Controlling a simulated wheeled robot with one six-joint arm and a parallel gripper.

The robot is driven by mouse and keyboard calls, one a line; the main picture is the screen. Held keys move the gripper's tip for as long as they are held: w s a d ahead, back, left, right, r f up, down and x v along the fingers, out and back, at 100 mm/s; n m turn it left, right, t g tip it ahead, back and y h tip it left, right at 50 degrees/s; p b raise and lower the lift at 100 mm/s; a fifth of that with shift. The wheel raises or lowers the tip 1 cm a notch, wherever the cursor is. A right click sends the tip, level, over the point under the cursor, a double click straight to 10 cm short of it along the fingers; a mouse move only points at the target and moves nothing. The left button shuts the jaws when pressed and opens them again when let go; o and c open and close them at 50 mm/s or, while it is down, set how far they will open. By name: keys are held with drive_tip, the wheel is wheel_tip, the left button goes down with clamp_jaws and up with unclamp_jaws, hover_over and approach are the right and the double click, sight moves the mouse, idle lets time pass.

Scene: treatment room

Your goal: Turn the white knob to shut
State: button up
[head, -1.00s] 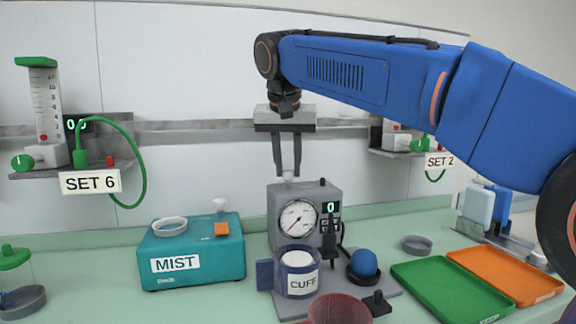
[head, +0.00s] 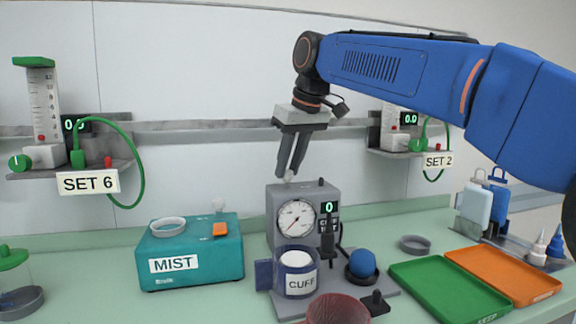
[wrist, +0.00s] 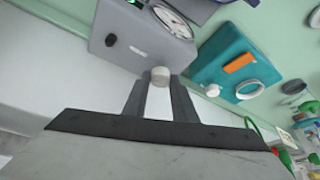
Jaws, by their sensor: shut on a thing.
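The white knob (head: 289,177) sits on top of the grey gauge box (head: 282,199), at its left. It also shows as a pale round cap (wrist: 160,73) in the wrist view. My gripper (head: 285,176) comes down from above, leaning so that its body is to the right of its fingertips. Its two dark fingers are closed on the white knob. The box's round dial has a red needle, and a small display beside it reads 0. The fingers partly hide the knob's sides.
A teal MIST box (head: 205,270) stands left, with a small pale knob on top. A CUFF cylinder (head: 299,277), a blue ball (head: 362,263) and a reddish bowl (head: 338,309) are in front. Green (head: 430,262) and orange trays lie right. A wall rail (head: 210,135) runs behind.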

drive_tip(key=n, duration=0.2)
drive_tip(key=n+g+y, duration=0.1)
drive_tip(key=n, duration=0.1)
drive_tip(key=shift+w+d+n+g, duration=0.15)
drive_tip(key=shift+w+n+g, duration=0.05)
drive_tip(key=shift+n+g, duration=0.1)
drive_tip(key=shift+w+n+g, duration=0.1)
drive_tip(key=shift+n+g, duration=0.6)
drive_tip(key=shift+n, duration=1.3)
drive_tip(key=shift+y, duration=0.3)
drive_tip(key=o, duration=1)
drive_tip(key=v, duration=1.2)
